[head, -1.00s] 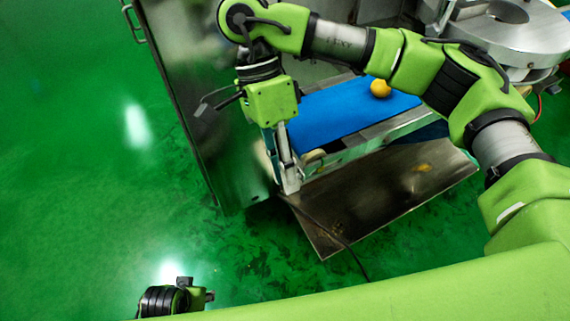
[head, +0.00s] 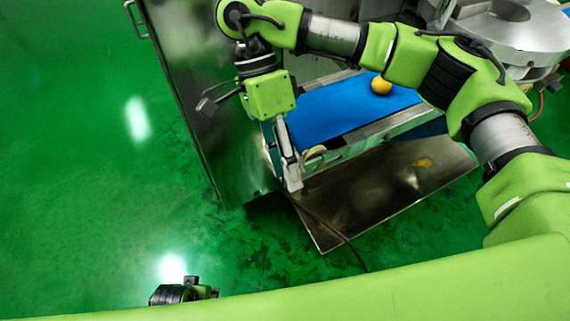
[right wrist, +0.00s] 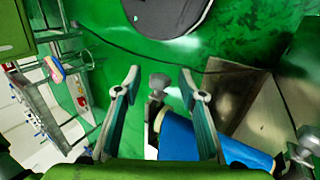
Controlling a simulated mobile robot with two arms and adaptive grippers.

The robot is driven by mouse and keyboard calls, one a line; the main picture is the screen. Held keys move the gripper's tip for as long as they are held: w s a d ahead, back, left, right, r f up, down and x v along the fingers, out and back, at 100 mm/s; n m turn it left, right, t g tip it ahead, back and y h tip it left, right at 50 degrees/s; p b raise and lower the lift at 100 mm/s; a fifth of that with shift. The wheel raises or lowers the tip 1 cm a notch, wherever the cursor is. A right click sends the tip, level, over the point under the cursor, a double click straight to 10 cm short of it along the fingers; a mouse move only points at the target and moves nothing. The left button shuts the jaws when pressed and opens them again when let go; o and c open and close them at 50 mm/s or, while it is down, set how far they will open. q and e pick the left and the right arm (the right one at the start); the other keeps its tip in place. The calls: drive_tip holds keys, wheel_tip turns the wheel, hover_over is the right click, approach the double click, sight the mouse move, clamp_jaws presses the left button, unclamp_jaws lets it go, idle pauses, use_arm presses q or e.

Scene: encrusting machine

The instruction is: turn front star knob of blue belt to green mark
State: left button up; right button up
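The blue belt (head: 345,107) lies on a low metal conveyor, with its near end beside my right gripper (head: 290,178). The belt also shows in the right wrist view (right wrist: 180,138). In that view my right gripper (right wrist: 160,78) is open, its two fingers spread. A grey metal star knob (right wrist: 158,82) shows between the fingers, near the belt's end; contact cannot be told. A second knob (right wrist: 307,138) shows at the right edge. I cannot make out a green mark. A black and green part of my left arm shows at the bottom left; its fingers are not visible.
A yellow ball (head: 381,87) sits on the belt. A tall metal panel (head: 190,90) stands left of the conveyor. A metal plate (head: 390,195) lies below it, with a dark cable (head: 335,230) alongside. The green floor (head: 75,200) at left is clear.

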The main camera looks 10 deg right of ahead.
drive_tip(key=v, duration=1.2)
drive_tip(key=shift+f, duration=0.15)
